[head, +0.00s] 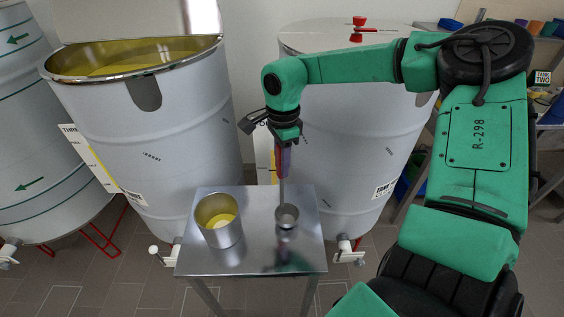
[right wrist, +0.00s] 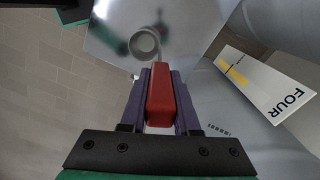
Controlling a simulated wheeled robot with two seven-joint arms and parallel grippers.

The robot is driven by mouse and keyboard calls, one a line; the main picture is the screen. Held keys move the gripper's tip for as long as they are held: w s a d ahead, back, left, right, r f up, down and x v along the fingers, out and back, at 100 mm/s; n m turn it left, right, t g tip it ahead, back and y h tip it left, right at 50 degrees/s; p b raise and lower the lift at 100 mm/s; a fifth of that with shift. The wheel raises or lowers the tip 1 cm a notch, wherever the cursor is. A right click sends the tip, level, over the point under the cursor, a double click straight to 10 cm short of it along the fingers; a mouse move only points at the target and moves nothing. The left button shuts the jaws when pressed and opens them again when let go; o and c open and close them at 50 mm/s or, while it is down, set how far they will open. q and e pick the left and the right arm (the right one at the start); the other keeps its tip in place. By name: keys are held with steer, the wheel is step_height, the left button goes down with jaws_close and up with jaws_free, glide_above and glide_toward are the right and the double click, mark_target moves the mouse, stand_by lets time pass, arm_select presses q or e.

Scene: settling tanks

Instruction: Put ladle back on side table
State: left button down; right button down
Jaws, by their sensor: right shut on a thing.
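The ladle has a red handle (right wrist: 160,100), a thin steel rod and a round steel cup (head: 287,215). My right gripper (head: 283,165) is shut on the red handle, and the ladle hangs upright with its cup downward. The cup is over the right half of the steel side table (head: 265,255). I cannot tell whether it touches the top. In the right wrist view the cup (right wrist: 145,44) shows beyond the fingertips, against the table top (right wrist: 190,25). My left gripper is not in view.
A steel pot (head: 219,220) with yellow liquid stands on the left half of the table. An open tank (head: 165,125) of yellow liquid stands behind at left. A lidded tank (head: 345,130) stands behind at right. The table's front is clear.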

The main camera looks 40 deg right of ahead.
steer(key=shift+f, duration=0.5)
steer(key=c, duration=0.6)
jaws_free()
steer(key=shift+c, duration=0.2)
steer(key=shift+r, duration=0.1)
step_height(320, 180, up, 12)
steer(key=shift+d+f+b, duration=0.1)
steer(key=shift+b, duration=0.8)
